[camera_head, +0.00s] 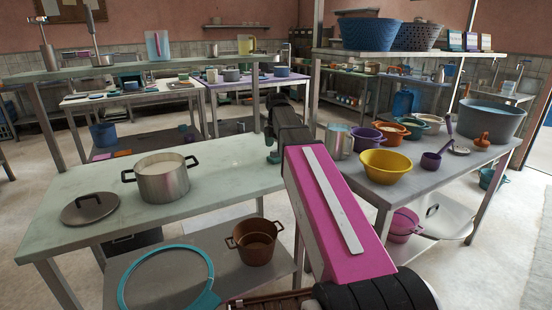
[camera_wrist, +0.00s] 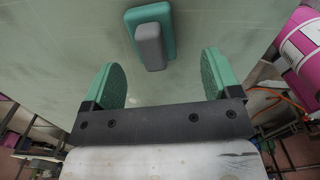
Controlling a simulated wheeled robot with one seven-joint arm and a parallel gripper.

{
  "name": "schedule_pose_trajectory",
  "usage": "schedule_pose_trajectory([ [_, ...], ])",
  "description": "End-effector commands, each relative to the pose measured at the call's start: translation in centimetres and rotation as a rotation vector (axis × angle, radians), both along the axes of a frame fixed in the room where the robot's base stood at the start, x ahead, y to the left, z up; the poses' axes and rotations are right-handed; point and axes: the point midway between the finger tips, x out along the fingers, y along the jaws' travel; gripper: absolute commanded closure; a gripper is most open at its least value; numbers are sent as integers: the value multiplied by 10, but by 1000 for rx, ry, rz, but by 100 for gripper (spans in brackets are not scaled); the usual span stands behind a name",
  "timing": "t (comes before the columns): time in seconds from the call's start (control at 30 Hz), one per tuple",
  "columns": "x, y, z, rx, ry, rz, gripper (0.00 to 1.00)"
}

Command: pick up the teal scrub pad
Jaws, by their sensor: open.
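The teal scrub pad (camera_wrist: 166,20) lies on a pale green tabletop in the wrist view, at the top centre. A grey block-like grip (camera_wrist: 149,46) sits on it. My gripper (camera_wrist: 164,78) is open, with its two teal fingers spread apart and nothing between them. The pad is just beyond the fingertips, lined up roughly with the gap between them. In the head view my arm reaches to the right end of the pale green table (camera_head: 215,185). Small teal shapes show there by the wrist, but I cannot tell pad from finger.
A steel pot (camera_head: 163,182) of white liquid and a lid (camera_head: 90,208) stand on the left of the same table. A brown pot (camera_head: 255,247) is on its lower shelf. A yellow bowl (camera_head: 387,166) and a steel jug (camera_head: 338,142) stand on the right table.

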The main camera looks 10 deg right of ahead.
Motion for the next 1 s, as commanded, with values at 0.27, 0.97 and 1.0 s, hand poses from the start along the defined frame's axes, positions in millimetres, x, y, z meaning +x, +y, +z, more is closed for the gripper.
schedule_pose_trajectory([
  [0.27, 8, -1, -24, 0, 1, 0, 17],
  [0.97, 9, -1, -51, 0, 0, 0, 71],
  [1.0, 9, -1, -51, 0, 0, 0, 75],
])
